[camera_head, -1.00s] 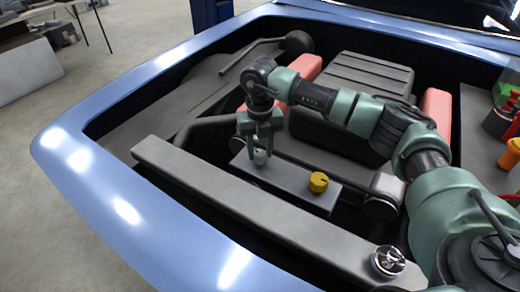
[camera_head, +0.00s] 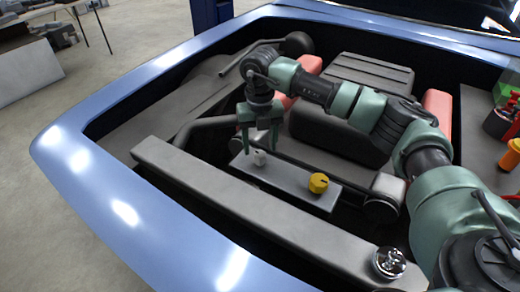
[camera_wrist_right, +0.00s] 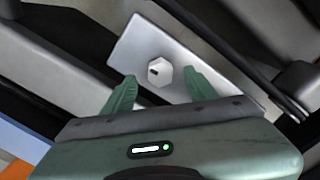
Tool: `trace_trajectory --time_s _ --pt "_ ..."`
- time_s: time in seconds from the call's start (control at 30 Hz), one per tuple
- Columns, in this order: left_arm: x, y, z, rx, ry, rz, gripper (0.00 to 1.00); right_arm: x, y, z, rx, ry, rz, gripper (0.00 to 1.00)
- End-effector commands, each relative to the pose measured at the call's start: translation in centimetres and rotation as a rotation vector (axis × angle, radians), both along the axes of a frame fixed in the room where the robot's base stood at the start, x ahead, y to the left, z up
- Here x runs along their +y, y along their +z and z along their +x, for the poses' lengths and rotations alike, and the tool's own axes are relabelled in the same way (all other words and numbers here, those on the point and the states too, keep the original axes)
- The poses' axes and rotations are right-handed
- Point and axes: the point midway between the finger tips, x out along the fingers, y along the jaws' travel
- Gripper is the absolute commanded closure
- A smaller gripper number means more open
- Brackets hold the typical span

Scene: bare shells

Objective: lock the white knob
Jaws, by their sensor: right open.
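The white knob (camera_head: 259,158) sits on a grey plate (camera_head: 286,183) inside the car's engine bay. In the right wrist view the white knob (camera_wrist_right: 160,71) looks six-sided with a small dark mark on its left part. My right gripper (camera_head: 260,151) is open just above the knob in the head view, with the fingers apart. In the right wrist view its green fingertips (camera_wrist_right: 165,84) are on either side of the knob's near side, apart from it. My left gripper is not in view.
A yellow knob (camera_head: 318,183) stands on the same plate, to the right. A long grey bar (camera_head: 240,210) runs in front of the plate. A chrome cap (camera_head: 388,262) is at the bar's right end. Bottles and an orange item (camera_head: 510,155) stand at the right.

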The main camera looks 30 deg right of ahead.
Motion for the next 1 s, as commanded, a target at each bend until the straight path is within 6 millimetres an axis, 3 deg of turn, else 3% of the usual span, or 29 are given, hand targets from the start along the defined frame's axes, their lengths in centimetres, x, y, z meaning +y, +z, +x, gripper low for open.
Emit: trace_trajectory --time_s 0.2,0.33,1.0 --pt "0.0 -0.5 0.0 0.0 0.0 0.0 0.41 0.0 3.7 0.1 -0.004 -0.001 0.0 0.43" --pt "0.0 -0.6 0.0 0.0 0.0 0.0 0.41 0.0 5.0 0.1 -0.004 -0.002 -0.001 0.43" --pt "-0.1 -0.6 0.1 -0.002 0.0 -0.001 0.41 0.0 5.5 0.0 -0.002 -0.001 -0.001 0.43"
